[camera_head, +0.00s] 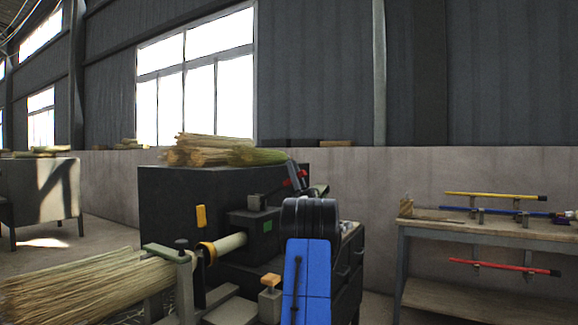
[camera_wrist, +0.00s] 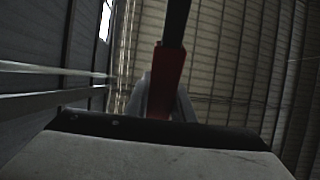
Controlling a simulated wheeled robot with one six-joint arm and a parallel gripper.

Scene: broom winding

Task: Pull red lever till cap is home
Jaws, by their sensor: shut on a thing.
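The red lever (camera_wrist: 165,82) stands upright in the wrist view, with a dark upper part. In the head view, small red parts show at my gripper (camera_head: 299,180), which is small and dark there. My gripper is shut on the lever; its fingertips are hard to make out. The winding machine (camera_head: 165,195) is a dark cabinet with a head block. A pale shaft runs left from the block to an orange ring (camera_head: 207,252), possibly the cap. The straw bundle (camera_head: 75,285) lies left of it. Whether ring and straw touch is unclear.
Straw bundles (camera_head: 205,150) lie on top of the machine. A bench (camera_head: 480,232) at right carries yellow and blue poles; a red pole (camera_head: 500,265) hangs below. My blue arm link hides part of the machine. Floor shows between machine and bench.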

